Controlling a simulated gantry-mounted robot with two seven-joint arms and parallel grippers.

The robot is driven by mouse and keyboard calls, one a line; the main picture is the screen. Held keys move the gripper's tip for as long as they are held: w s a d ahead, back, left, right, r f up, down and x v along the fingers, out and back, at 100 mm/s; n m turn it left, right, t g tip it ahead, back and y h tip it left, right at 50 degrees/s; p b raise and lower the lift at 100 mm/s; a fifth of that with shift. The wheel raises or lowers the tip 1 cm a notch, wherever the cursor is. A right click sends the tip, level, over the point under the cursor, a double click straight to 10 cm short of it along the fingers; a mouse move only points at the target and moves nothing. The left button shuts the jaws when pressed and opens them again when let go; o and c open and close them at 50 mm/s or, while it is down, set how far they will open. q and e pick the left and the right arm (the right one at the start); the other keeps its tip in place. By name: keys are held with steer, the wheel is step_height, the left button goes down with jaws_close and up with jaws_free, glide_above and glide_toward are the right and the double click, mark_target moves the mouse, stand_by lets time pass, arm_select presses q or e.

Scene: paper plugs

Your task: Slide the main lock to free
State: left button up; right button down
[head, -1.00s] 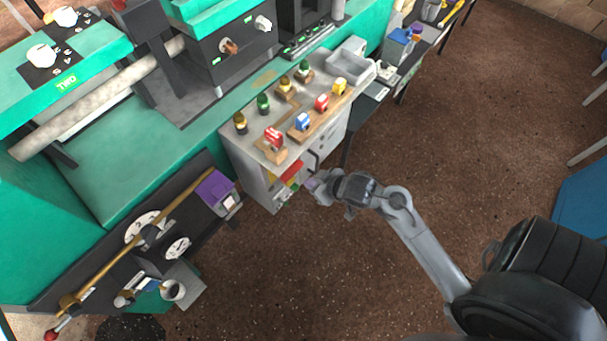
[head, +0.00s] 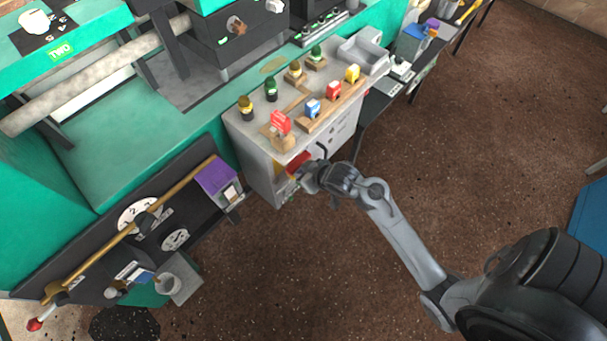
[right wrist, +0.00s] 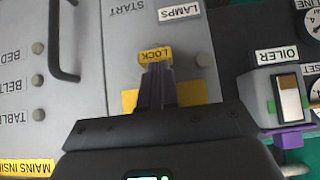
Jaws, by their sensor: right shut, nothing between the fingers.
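In the right wrist view, a yellow LOCK label (right wrist: 155,55), upside down, is on the grey cabinet panel. My right gripper (right wrist: 157,68) has its dark purple fingers together and empty, with the tips at the label's edge. I cannot tell whether they touch the panel. Yellow patches (right wrist: 194,92) show on both sides of the fingers, partly hidden by the gripper. The lock's sliding part is not clearly visible. In the head view my right gripper (head: 296,179) is at the front of the grey cabinet (head: 250,165), beside a red part (head: 298,162). My left gripper is not in view.
A dark bar handle (right wrist: 62,40) and several round knobs (right wrist: 37,80) are on the panel. An OILER box (right wrist: 278,95) stands beside it. The cabinet top holds coloured plugs, including a blue one (head: 312,108). Brown floor (head: 460,150) is clear at right.

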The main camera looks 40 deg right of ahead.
steer(key=shift+f, duration=0.1)
step_height(320, 180, down, 3)
steer(key=shift+s, duration=0.15)
stand_by(0.4)
